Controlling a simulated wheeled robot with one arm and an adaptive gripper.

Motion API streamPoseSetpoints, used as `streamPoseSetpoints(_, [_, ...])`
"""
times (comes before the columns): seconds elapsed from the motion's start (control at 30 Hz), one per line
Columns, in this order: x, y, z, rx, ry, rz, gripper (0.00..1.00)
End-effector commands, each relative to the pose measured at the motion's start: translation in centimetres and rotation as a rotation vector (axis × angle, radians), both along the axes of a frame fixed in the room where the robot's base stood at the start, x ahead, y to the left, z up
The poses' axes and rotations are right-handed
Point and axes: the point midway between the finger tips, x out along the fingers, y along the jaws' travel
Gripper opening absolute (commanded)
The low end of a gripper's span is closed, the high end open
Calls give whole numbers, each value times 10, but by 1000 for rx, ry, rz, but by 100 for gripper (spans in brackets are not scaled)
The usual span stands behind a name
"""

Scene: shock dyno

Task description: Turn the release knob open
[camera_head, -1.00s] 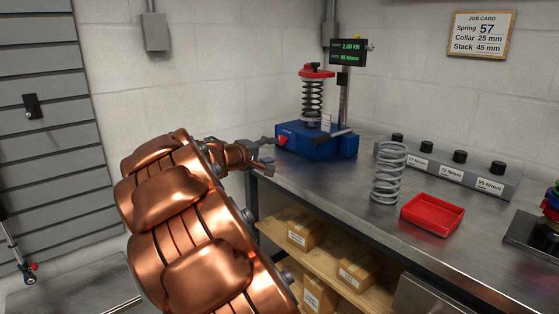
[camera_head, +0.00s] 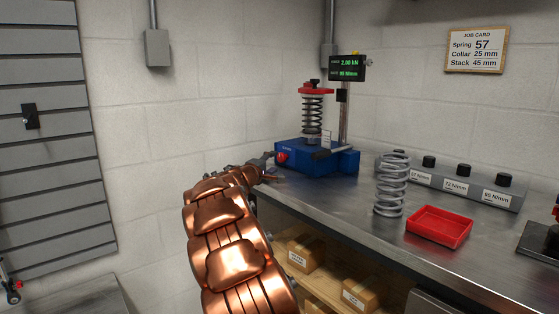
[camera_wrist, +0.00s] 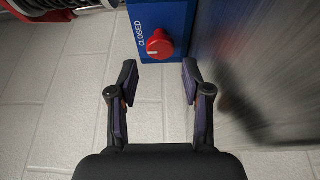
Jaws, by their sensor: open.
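The release knob (camera_wrist: 159,45) is red and round with a pale pointer line, on the end face of the blue press base (camera_wrist: 172,14) beside the word CLOSED. In the head view the knob (camera_head: 282,157) is on the left side of the blue base (camera_head: 325,161). My gripper (camera_wrist: 159,82) is open and empty, with a finger on each side of the knob's line in the wrist view and its tips just short of it. In the head view my gripper (camera_head: 267,161) is just left of the knob, partly hidden by my arm.
On the steel bench (camera_head: 330,195) are a loose grey spring (camera_head: 391,186), a red tray (camera_head: 438,225) and a labelled rack (camera_head: 460,184). Boxes (camera_head: 304,253) sit below.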

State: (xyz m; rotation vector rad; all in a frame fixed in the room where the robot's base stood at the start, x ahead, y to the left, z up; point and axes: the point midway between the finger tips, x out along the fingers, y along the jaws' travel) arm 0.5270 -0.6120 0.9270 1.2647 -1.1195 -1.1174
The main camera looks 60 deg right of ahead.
Motion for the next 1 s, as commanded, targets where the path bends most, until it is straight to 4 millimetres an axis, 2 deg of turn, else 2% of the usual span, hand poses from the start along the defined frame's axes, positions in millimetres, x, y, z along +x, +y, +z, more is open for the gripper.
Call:
streamPoseSetpoints(0.1, [1,-17,-2,3,0,-2,49])
streamPoseSetpoints(0.3, [4,-40,0,1,-3,-1,49])
streamPoseSetpoints(0.5, [7,-53,-2,4,1,0,49])
streamPoseSetpoints(0.93, [6,-58,-1,1,1,-1,49])
streamPoseSetpoints(1.0, [6,-58,-1,1,1,-1,41])
